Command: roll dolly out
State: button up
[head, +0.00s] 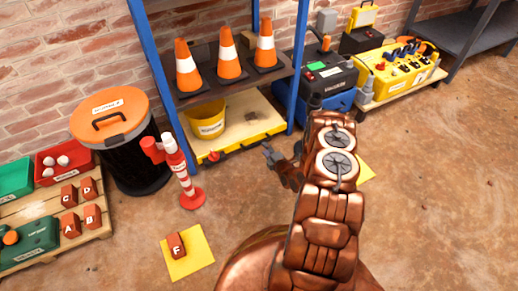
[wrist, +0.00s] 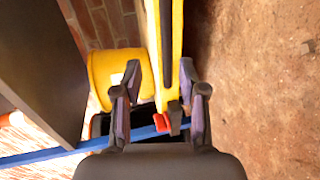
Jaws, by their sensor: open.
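The dolly (head: 262,142) is a low platform with a pale deck and yellow front edge, standing on the floor under the blue-framed shelf. A yellow bucket (head: 207,119) stands on its left part. A small red part (head: 213,156) sits at the dolly's front left. My gripper (head: 268,151) is at the dolly's front edge with its fingers apart. In the wrist view, my open gripper (wrist: 160,68) has the dolly's yellow edge (wrist: 177,40) and a red part (wrist: 161,122) showing between its fingers. I cannot tell whether the fingers touch the dolly.
Blue shelf posts (head: 298,60) flank the dolly. Several orange cones (head: 228,60) stand on the shelf above. A red-and-white post (head: 180,175) and a black bin (head: 128,160) stand to the left. A yellow floor mat (head: 188,262) bears an F block. Open floor lies in front.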

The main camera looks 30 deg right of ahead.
aim_at(259, 143)
jog(key=shift+f+b+x, duration=0.25)
jog(key=shift+b+x, duration=0.5)
jog(key=shift+x, duration=1.1)
jog(key=shift+f+b+x, duration=0.2)
jog(key=shift+b+x, duration=0.5)
jog(key=shift+x, duration=1.2)
jog(key=shift+s, duration=0.15)
grip_shut()
